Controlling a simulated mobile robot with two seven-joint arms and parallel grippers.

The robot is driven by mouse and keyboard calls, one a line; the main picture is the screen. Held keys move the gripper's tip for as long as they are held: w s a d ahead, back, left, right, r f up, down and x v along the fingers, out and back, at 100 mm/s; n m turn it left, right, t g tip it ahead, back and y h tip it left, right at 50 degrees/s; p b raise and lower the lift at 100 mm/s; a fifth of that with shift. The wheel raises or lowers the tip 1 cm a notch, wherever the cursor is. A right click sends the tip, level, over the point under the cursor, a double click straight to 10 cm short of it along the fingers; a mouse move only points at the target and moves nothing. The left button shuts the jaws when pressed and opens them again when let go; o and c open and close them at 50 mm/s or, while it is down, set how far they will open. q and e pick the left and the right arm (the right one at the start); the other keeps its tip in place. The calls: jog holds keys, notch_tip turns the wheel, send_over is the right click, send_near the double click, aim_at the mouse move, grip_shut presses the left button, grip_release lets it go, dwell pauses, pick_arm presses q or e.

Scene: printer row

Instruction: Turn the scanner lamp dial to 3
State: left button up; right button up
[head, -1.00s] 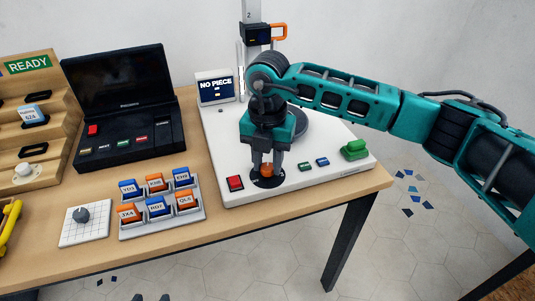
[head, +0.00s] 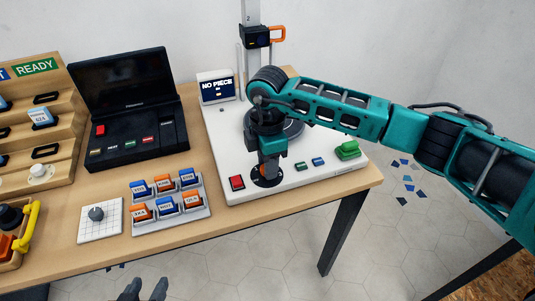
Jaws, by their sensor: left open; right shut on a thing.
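The scanner (head: 222,150) is a white flatbed base with an upright column at its back. The dial's numbers and pointer are too small or covered to read. My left gripper (head: 144,291) shows only as two dark, spread fingers at the bottom edge, open and empty, in front of the table.
A red button (head: 237,183) lies just left of the dial. Green and blue buttons (head: 317,161) lie to its right. A small screen (head: 217,87) reads "NO PIECE". A tray of labelled blocks (head: 180,222), a grey knob on a white tile (head: 96,213) and a black console (head: 130,143) stand left.

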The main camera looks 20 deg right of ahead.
jog(key=m+p, duration=0.2)
jog(key=shift+r+m, duration=0.2)
jog(key=shift+m, duration=0.1)
jog(key=shift+m+p, duration=0.4)
jog(key=shift+m, duration=0.3)
jog(key=shift+f+m+p, duration=0.15)
jog(key=shift+m+p, duration=0.3)
jog(key=shift+m, duration=0.15)
pick_arm(q)
jog(key=shift+s+a+r+y, duration=0.2)
jog(key=shift+s+a+r, duration=0.2)
jog(key=shift+a, duration=0.15)
jog(key=shift+s+a+r+y, duration=0.2)
jog(key=shift+s+a+r, duration=0.15)
jog(key=shift+a, duration=0.15)
jog(key=shift+d, duration=0.15)
pick_arm(e)
jog(key=o, duration=1)
pick_arm(q)
jog(key=shift+r, duration=0.1)
pick_arm(e)
jog(key=shift+o, duration=0.2)
